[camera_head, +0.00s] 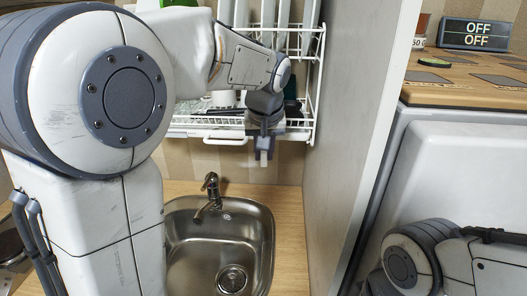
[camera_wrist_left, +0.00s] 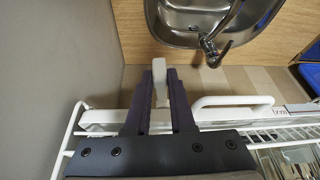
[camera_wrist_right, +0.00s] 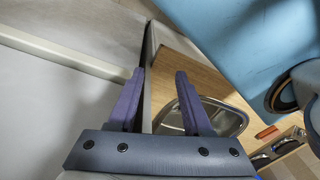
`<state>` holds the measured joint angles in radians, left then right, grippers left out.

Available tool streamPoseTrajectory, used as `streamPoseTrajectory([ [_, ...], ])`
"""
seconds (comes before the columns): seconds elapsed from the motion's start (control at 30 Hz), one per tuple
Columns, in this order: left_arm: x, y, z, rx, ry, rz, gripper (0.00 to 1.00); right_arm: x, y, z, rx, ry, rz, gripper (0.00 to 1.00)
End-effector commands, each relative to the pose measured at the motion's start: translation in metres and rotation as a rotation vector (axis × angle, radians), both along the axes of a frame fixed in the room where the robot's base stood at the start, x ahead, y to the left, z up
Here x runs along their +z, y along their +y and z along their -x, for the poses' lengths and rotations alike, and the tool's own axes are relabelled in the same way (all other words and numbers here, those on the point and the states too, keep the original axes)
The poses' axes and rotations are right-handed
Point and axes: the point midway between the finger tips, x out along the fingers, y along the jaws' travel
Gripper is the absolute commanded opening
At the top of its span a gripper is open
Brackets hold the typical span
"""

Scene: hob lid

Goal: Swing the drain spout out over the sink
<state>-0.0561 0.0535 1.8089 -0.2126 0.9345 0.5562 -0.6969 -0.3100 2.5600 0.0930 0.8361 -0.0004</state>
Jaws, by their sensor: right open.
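The drain spout is a small pale piece at the right end of the dish rack's drip tray. In the left wrist view the drain spout (camera_wrist_left: 158,64) lies between my left fingers and points toward the sink's edge. My left gripper (camera_wrist_left: 159,76) has its fingers close in on both sides of it and appears shut on it. In the head view the left gripper (camera_head: 264,143) is below the rack's right front corner, with the spout's end sticking out below. The steel sink (camera_head: 262,240) is below and nearer. My right gripper (camera_wrist_right: 159,72) is open and empty.
The white wire dish rack (camera_head: 318,80) holds dishes above the counter. Its tray has a white handle (camera_head: 225,140). A tap (camera_head: 211,190) stands at the sink's back edge. A tall grey panel (camera_head: 345,130) stands close on the right. A wooden worktop (camera_head: 480,80) is beyond it.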

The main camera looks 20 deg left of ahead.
Motion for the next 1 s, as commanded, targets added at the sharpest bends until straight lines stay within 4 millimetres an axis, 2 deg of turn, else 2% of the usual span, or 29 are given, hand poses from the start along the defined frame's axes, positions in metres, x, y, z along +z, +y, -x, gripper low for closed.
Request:
streamPoseTrajectory([
  [0.4, 0.0002, 0.0076, 0.0026, -0.133, 0.0, 0.002, 0.0, 0.0019, 0.0, 0.0, 0.0, 0.0, 0.0, 0.5],
  [0.67, 0.0002, 0.0081, 0.0027, -0.139, 0.0, 0.0, 0.0, 0.0018, 0.0, 0.0, 0.0, 0.0, 0.0, 0.5],
  [0.7, 0.0002, 0.0081, 0.0026, -0.139, 0.0, 0.0, 0.26, 0.0017, 0.0, 0.0, 0.0, 0.0, 0.0, 0.5],
  [0.77, 0.0002, 0.0082, 0.0027, -0.139, 0.0, 0.0, 0.49, 0.0017, 0.0, 0.0, 0.0, 0.0, 0.0, 0.5],
  [0.8, 0.0002, 0.0082, 0.0027, -0.139, 0.0, 0.0, 0.53, 0.0017, 0.0, 0.0, 0.0, 0.0, 0.0, 0.5],
  [1.0, 0.0002, 0.008, 0.0026, -0.139, 0.0, 0.0, 0.53, 0.0017, 0.0, 0.0, 0.0, 0.0, 0.0, 0.5],
])
